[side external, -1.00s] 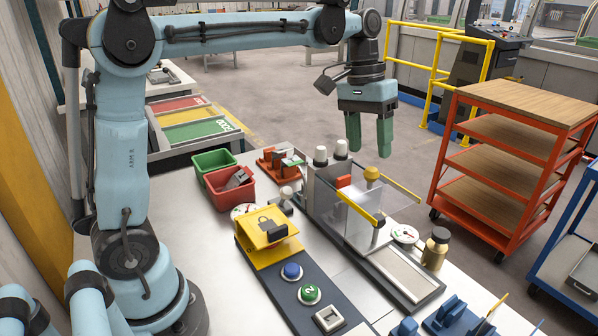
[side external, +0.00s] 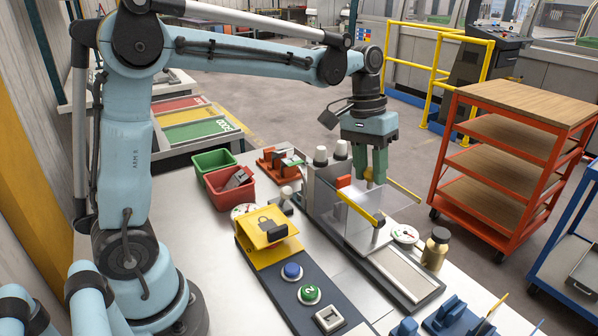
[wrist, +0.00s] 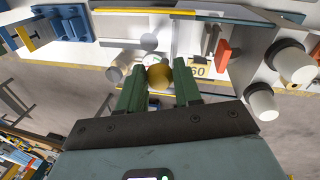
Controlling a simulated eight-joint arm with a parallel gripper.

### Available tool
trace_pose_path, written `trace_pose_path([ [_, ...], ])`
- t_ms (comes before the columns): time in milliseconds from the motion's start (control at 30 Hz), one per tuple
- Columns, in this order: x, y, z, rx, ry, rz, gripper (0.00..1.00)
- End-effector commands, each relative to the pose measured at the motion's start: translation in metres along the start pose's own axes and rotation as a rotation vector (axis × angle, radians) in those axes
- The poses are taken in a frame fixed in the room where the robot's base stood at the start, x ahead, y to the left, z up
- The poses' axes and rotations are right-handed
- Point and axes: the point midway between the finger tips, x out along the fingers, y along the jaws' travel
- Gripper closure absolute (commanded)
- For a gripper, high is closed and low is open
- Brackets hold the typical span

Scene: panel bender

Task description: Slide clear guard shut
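The clear guard (side external: 355,222) is a see-through panel with a yellow edge strip. It stands at the panel bender (side external: 322,195) in the middle of the side view. A round yellow knob (side external: 369,174) shows behind the guard, partly covered by my fingers; it also shows in the wrist view (wrist: 159,77). My gripper (side external: 375,178) points down at the knob. In the wrist view, my gripper (wrist: 159,72) has its green fingers apart on either side of the knob, with small gaps visible. Whether they touch it cannot be told.
Two pale-capped posts (side external: 340,150) and an orange block (side external: 343,182) stand close left of my gripper. A yellow padlock box (side external: 266,238) and buttons stand in front. Red and green bins (side external: 228,182) lie left.

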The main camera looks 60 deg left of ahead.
Motion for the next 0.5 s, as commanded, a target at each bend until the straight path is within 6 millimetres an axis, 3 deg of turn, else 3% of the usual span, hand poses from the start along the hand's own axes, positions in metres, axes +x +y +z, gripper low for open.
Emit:
trace_pose_path([
  [33, 0.0, 0.0, 0.0, 0.0, 0.0, 0.0, 0.78],
  [200, 0.0, 0.0, 0.0, 0.0, 0.0, 0.0, 1.0],
  [367, 0.0, 0.0, 0.0, 0.0, 0.0, 0.0, 1.0],
  [500, -0.004, -0.016, -0.004, -0.005, 0.001, 0.0, 1.0],
])
